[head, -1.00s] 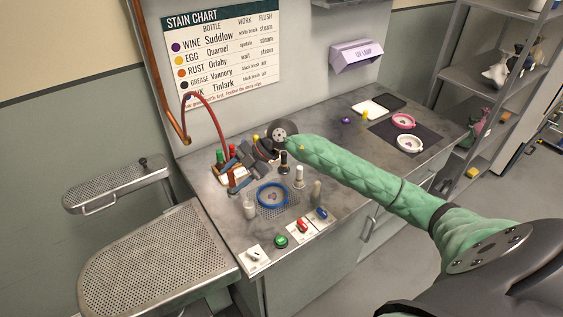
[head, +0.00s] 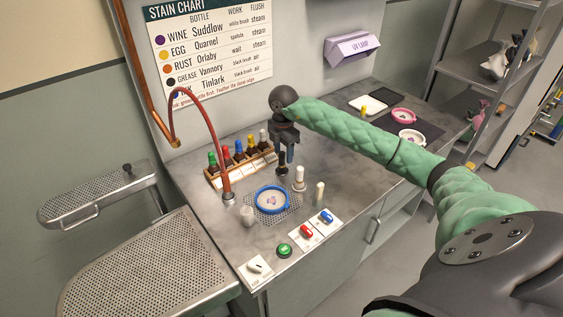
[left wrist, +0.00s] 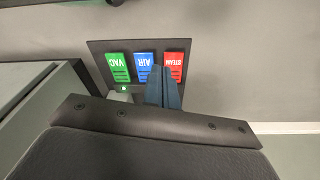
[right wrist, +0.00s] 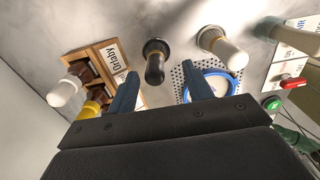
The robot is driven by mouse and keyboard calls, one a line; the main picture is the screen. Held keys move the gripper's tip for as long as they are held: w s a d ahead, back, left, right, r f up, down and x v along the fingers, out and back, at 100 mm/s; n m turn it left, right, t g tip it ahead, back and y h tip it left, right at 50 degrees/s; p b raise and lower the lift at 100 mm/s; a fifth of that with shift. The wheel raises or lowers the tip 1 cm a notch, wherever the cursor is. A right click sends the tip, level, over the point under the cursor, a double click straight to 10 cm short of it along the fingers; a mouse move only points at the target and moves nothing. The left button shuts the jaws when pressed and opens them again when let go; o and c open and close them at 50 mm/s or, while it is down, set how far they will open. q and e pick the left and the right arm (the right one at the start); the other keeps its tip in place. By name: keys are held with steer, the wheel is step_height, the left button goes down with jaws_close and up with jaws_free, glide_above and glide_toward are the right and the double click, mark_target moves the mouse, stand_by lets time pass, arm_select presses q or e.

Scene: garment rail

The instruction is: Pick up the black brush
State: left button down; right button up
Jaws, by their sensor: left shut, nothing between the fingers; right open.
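The black brush (head: 282,165) stands upright on the bench, just below my right gripper (head: 289,153) in the head view. In the right wrist view the black brush (right wrist: 155,62) shows dark and rounded, between and beyond the two blue fingers of my right gripper (right wrist: 160,92). That gripper is open, with its fingers apart and nothing held; I cannot tell whether they touch the brush. My left gripper (left wrist: 162,88) shows only in the left wrist view, its fingers together and empty, in front of a wall panel.
A white brush (head: 299,178) stands close to the right of the black brush. A wooden rack of bottles (head: 243,168) is at left, behind a red hose (head: 222,150). A blue hoop (head: 258,207) lies in front. Buttons and switches (head: 284,250) line the front edge.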

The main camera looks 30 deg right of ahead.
mark_target(282, 161)
steer(key=f+p, duration=0.1)
steer(key=f, duration=0.1)
steer(key=f+p, duration=0.1)
steer(key=shift+w+f+p, duration=0.35)
arm_select(q)
step_height(282, 161, down, 7)
steer(key=s+a, duration=0.2)
steer(key=shift+s+a+r, duration=0.2)
steer(key=shift+s+a, duration=0.05)
arm_select(e)
steer(key=shift+f, duration=0.75)
steer(key=shift+c, duration=0.4)
steer(key=c, duration=1)
